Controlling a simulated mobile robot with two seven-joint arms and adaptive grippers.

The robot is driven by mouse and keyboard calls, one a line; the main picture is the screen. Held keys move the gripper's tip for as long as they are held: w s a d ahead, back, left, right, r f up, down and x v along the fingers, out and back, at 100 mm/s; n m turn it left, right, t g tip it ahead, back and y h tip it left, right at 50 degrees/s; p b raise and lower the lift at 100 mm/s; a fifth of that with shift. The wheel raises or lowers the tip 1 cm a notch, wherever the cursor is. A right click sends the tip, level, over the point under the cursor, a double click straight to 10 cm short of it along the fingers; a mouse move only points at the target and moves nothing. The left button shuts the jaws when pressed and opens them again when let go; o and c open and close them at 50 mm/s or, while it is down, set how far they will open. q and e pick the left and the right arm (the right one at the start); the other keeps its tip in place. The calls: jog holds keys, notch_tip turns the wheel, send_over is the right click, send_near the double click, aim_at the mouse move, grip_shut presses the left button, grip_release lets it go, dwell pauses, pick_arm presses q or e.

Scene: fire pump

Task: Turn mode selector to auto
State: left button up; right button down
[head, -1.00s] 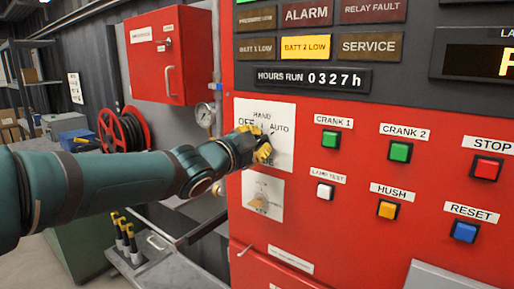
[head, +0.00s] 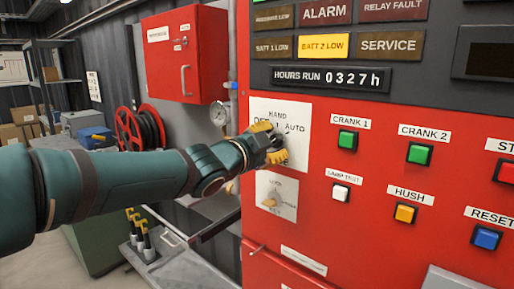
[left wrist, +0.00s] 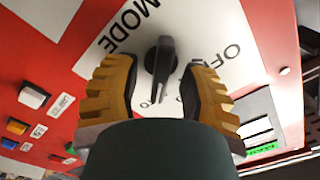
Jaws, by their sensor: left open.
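The mode selector is a black knob (left wrist: 160,65) on a white plate (head: 296,158) on the red panel. The plate reads HAND at the top, OFF at left and AUTO at right in the head view. My left gripper (head: 270,143) is at this plate and hides most of the knob. In the left wrist view its two yellow fingers (left wrist: 157,78) are apart, one on each side of the knob, with gaps visible. The knob's narrow end points toward the bottom of that view, away from the word MODE. Its exact setting is hard to tell. My right gripper is not in view.
A smaller selector (head: 275,197) sits on a plate just below. Push buttons stand to the right, including green CRANK 1 (head: 347,140) and white LAMP TEST (head: 341,192). A red cabinet (head: 187,55), hose reel (head: 140,128) and gauge (head: 219,115) are behind my left arm.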

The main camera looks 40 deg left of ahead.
pick_arm(q)
jog(key=s, duration=1.1)
jog(key=shift+s+a, duration=0.2)
jog(key=shift+a, duration=0.2)
